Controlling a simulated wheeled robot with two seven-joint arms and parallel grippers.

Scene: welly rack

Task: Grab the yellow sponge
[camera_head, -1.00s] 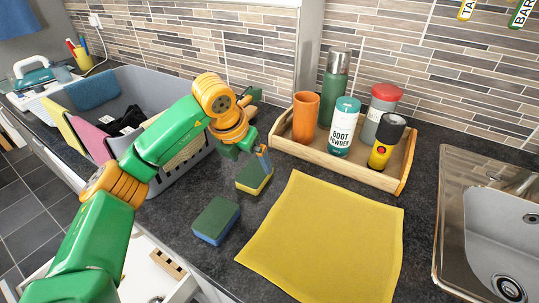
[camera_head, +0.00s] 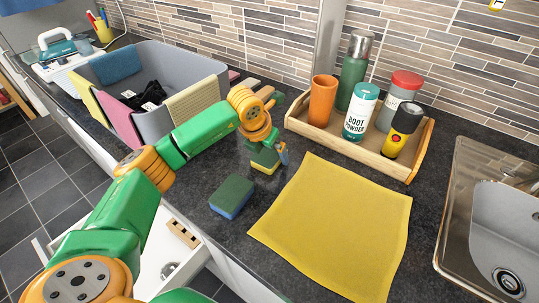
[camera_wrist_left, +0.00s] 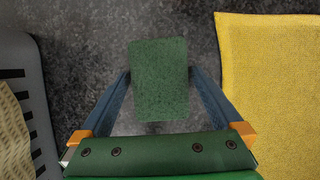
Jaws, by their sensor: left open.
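The yellow sponge (camera_head: 264,169) lies on the dark worktop with its green scouring side up. In the left wrist view its green top (camera_wrist_left: 158,80) fills the middle, between the two blue fingers. My left gripper (camera_head: 267,155) is open and pointing down over the sponge, with one finger on each side and a narrow gap showing on each side. In the head view the gripper hides part of the sponge. My right gripper is not in view.
A blue sponge with green top (camera_head: 232,196) lies nearby, in front. A yellow cloth (camera_head: 335,225) is spread to the right. A wooden tray (camera_head: 398,168) with bottles stands behind, a grey basket (camera_head: 205,62) to the left, a sink (camera_head: 480,190) far right.

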